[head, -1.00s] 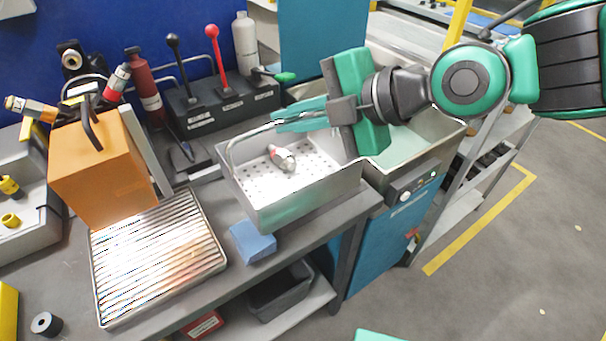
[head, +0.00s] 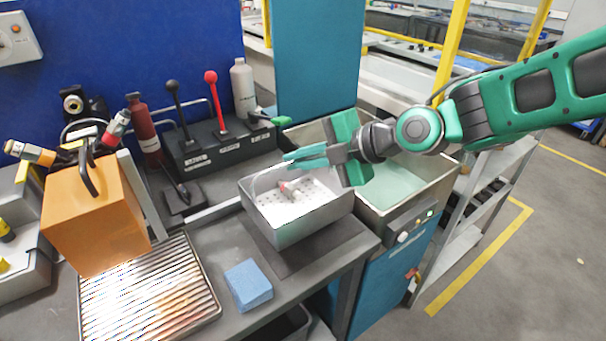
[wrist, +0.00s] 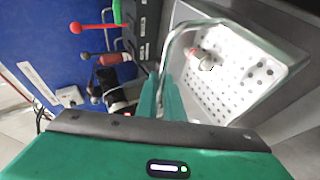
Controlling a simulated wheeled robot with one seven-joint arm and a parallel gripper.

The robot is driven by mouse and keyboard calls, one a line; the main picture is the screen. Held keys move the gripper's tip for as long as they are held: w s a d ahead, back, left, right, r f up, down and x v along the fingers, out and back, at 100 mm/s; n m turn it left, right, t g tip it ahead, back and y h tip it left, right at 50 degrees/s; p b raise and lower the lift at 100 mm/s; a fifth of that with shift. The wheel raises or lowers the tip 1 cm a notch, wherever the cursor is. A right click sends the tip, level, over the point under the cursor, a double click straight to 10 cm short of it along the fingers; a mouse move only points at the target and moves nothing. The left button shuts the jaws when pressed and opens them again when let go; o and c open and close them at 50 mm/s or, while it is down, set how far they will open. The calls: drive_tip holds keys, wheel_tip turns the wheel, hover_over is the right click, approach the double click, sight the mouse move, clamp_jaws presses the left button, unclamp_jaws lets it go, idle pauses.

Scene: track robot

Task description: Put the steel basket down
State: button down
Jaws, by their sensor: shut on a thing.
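The steel basket (head: 300,232) is a grey metal box with a white perforated floor, at the bench's right end beside the green-filled tank. A small pink and grey part (head: 288,188) lies in it. My gripper (head: 290,157) is at the basket's upper rim, shut on its wire handle, which shows as a bent bar in the wrist view (wrist: 176,42). In the wrist view the perforated floor (wrist: 240,80) and the part (wrist: 203,58) show right of my fingers. I cannot tell whether the basket's underside touches the bench.
A tank (head: 420,215) with pale green liquid stands right of the basket. A blue block (head: 248,285) lies in front. A ribbed tray (head: 150,300) and orange box (head: 90,215) are at left. A lever box (head: 215,140) stands behind.

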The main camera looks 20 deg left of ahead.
drive_tip(key=shift+w+f, duration=0.2)
wheel_tip(320, 180, down, 4)
drive_tip(key=shift+r, duration=0.1)
drive_tip(key=c, duration=1.9)
unclamp_jaws()
